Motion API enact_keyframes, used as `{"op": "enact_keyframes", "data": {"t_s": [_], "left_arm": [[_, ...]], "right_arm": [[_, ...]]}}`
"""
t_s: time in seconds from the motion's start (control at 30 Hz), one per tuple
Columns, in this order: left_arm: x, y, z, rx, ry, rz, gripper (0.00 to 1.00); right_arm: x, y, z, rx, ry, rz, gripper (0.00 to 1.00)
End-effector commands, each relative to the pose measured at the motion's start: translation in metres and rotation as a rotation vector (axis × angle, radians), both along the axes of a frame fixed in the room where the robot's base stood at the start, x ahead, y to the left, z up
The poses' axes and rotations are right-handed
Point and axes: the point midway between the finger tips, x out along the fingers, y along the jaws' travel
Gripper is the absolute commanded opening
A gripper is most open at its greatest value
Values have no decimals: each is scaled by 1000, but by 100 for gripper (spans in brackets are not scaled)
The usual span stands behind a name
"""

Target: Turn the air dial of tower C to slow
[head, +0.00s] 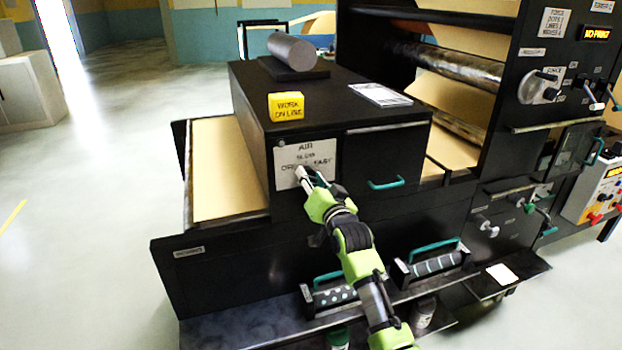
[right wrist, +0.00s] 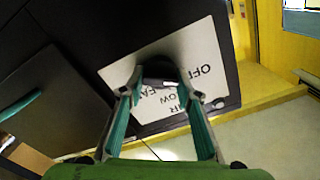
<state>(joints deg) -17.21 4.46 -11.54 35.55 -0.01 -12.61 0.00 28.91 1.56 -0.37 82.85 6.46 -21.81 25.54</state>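The white air plate (head: 318,153), lettered AIR, SLOW, OFF and FAST, is on the front of the black cabinet. In the right wrist view the plate (right wrist: 212,75) appears upside down. My right gripper (head: 311,178) is at the plate's lower part. In the wrist view its fingers (right wrist: 162,90) stand on both sides of the dark air dial (right wrist: 160,72) and appear closed on it. The fingers hide part of the dial and lettering, so I cannot read its setting. My left gripper is not in view. No tower letter is readable on this cabinet.
A yellow WORK ON LINE block (head: 286,107) and a grey roll (head: 292,51) sit on the cabinet. Two teal-handled rollers (head: 335,296) (head: 432,265) rest on the low shelf near my right arm. Control panels stand at the right. The floor at left is clear.

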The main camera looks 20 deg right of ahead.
Motion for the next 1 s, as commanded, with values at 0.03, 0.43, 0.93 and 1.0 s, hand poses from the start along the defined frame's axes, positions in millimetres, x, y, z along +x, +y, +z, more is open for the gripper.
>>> {"op": "enact_keyframes", "data": {"t_s": [0.03, 0.43, 0.93, 1.0], "left_arm": [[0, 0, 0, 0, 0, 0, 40], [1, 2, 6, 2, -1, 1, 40], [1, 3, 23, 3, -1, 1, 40], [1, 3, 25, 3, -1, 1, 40]], "right_arm": [[0, 0, 0, 1, 0, 0, 9], [0, 0, 1, 129, 5, -1, 9], [0, -2, -1, 579, 21, 0, 9], [0, -2, -1, 642, 24, -1, 9]]}}
